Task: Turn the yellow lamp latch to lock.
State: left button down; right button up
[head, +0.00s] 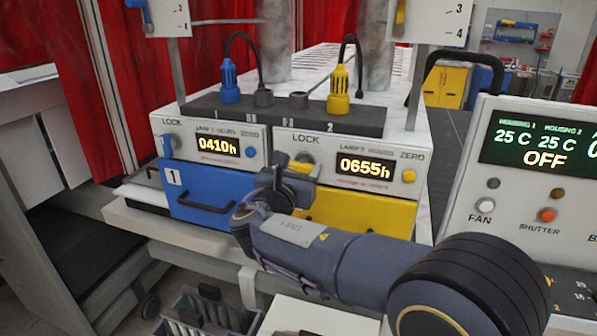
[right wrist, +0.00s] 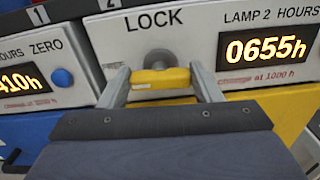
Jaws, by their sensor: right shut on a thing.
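The yellow lamp latch (right wrist: 160,78) sits under the word LOCK on the lamp 2 panel (head: 385,150). In the right wrist view it lies level, its long side across the picture, below a round grey pivot (right wrist: 158,59). My right gripper (right wrist: 160,88) is shut on the latch, one finger at each end. In the head view the same gripper (head: 302,172) is at the left part of the lamp 2 panel, and its body hides most of the latch. My left gripper is not in view.
The lamp 1 panel, with a blue latch (head: 168,146) and blue drawer (head: 215,190), stands to the left. A yellow drawer (head: 375,215) is below the lamp 2 panel. Blue (head: 230,82) and yellow (head: 339,90) plugs stand above. A control box (head: 545,190) is at right.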

jog(key=m+b, duration=0.4)
jog(key=b, duration=0.1)
jog(key=m+b, duration=0.4)
jog(key=b, duration=0.1)
jog(key=f+m+b, duration=0.1)
jog(key=m+b, duration=0.3)
jog(key=b, duration=0.1)
jog(key=shift+d+m, duration=0.2)
jog(key=shift+m, duration=0.2)
jog(key=shift+r+m+b, duration=0.15)
jog(key=shift+m+b, duration=1.8)
jog(key=shift+m, duration=0.25)
jog(key=o, duration=1)
jog(key=shift+s, duration=0.1)
jog(key=b+v, duration=0.1)
jog(key=v, duration=0.6)
jog(key=shift+s+b, duration=0.3)
jog(key=shift+s, duration=0.05)
